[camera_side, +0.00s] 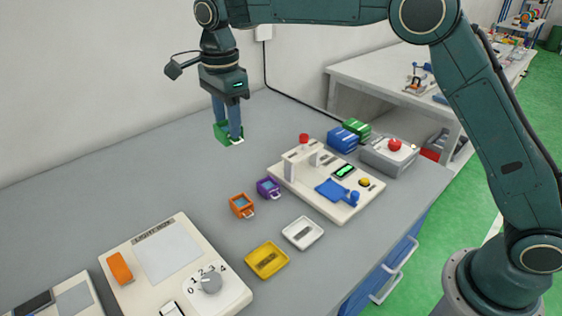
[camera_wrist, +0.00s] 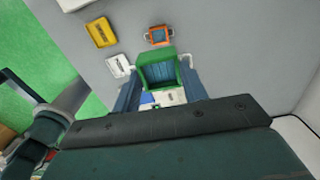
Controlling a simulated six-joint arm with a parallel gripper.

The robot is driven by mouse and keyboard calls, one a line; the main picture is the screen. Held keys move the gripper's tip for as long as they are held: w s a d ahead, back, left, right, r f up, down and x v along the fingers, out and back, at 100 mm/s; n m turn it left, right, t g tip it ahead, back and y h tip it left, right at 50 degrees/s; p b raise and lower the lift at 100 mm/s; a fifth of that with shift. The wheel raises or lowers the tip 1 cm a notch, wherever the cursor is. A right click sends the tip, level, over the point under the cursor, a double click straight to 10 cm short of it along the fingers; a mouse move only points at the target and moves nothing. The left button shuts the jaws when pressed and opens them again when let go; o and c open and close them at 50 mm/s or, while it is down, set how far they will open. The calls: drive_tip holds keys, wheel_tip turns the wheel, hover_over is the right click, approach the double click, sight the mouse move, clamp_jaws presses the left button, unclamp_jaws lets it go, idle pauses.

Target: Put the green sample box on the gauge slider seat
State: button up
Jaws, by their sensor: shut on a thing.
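The green sample box (camera_side: 219,132) is held in the air above the grey bench, left of and behind the gauge in the side view. My gripper (camera_side: 229,130) is shut on it with blue fingers pointing down. In the wrist view the box (camera_wrist: 157,73) sits between the fingers, its hollow blue inside facing the camera. The cream gauge (camera_side: 318,191) carries a red knob, a lit green display, a yellow button and a blue part with a knob. I cannot tell for sure which part is the slider seat. The box hides much of the gauge in the wrist view.
An orange box (camera_side: 241,206) and a purple box (camera_side: 268,188) stand before the gauge. A white tray (camera_side: 303,233) and a yellow tray (camera_side: 267,260) lie nearer. Blue and green blocks and a grey unit (camera_side: 388,155) stand behind. A dial panel (camera_side: 174,262) lies at front left.

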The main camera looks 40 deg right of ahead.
drive_tip(key=s+d, duration=0.6)
drive_tip(key=d, duration=0.4)
drive_tip(key=s+d+r, duration=0.1)
drive_tip(key=s+d, duration=0.6)
drive_tip(key=d, duration=0.4)
drive_tip(key=shift+r+n, duration=0.25)
drive_tip(key=shift+n, duration=0.15)
drive_tip(key=shift+w, duration=0.1)
wheel_tip(320, 180, down, 16)
drive_tip(key=shift+r, duration=0.15)
drive_tip(key=shift+f, duration=2.15)
drive_tip(key=shift+f, duration=0.1)
drive_tip(key=o, duration=1)
